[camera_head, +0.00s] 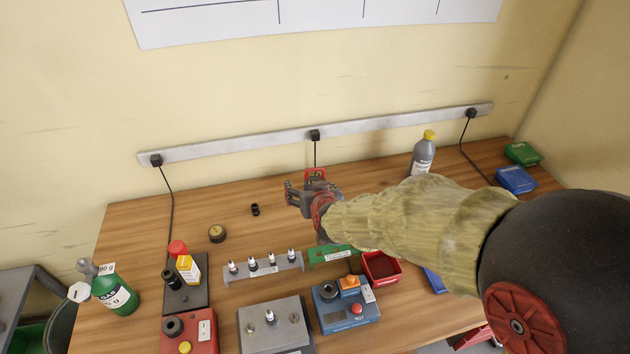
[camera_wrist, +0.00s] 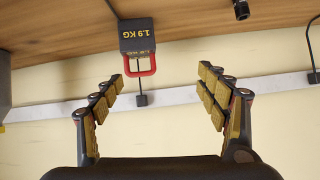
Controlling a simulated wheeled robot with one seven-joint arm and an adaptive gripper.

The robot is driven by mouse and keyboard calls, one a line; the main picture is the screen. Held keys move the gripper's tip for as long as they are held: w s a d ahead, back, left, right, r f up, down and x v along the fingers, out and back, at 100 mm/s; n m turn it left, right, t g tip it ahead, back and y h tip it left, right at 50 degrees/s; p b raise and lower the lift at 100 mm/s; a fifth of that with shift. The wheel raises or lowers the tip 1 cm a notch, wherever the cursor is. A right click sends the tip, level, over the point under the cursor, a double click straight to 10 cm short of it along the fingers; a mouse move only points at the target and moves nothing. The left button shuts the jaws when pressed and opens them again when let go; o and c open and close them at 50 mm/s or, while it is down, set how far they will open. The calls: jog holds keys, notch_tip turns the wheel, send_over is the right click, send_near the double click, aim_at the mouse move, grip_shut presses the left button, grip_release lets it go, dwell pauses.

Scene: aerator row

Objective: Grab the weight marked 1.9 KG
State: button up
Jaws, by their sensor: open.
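The weight is a dark block with yellow "1.9 KG" lettering and a red loop handle. In the wrist view the weight (camera_wrist: 138,40) appears upside down on the wooden table, ahead of my gripper and left of the middle between its fingers. In the head view the red handle (camera_head: 315,172) shows just behind my gripper, which hides most of the block. My gripper (camera_head: 303,190) is above the back middle of the table. In the wrist view my gripper (camera_wrist: 161,82) is open, with nothing between its padded fingers; the handle is apart from them.
A small black object (camera_head: 255,210) and a round brass-coloured piece (camera_head: 217,233) lie to the left. A grey bottle (camera_head: 423,155) with a yellow cap stands to the right. A rack (camera_head: 264,269), a red bin (camera_head: 381,278) and a blue box (camera_head: 345,318) crowd the front.

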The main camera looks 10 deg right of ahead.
jog(key=w+f, duration=0.1)
jog(key=w+d+f+t+h, duration=0.1)
jog(key=f, duration=0.1)
jog(key=w+d+f+h+p, duration=0.1)
jog(key=f, duration=0.1)
jog(key=shift+w+d+m+t, duration=0.1)
jog(key=shift+d+m+t, duration=0.05)
jog(key=shift+m+t, duration=0.2)
jog(key=x, duration=0.2)
jog(key=b+x, duration=0.1)
jog(key=x, duration=0.1)
jog(key=f+b+x, duration=0.1)
jog(key=x, duration=0.1)
jog(key=shift+w+d+f, duration=0.1)
jog(key=shift+d, duration=0.35)
jog(key=shift+w+b, duration=0.35)
jog(key=shift+c, duration=0.4)
grip_shut()
jog(key=shift+w+r, duration=0.2)
jog(key=shift+r, duration=0.05)
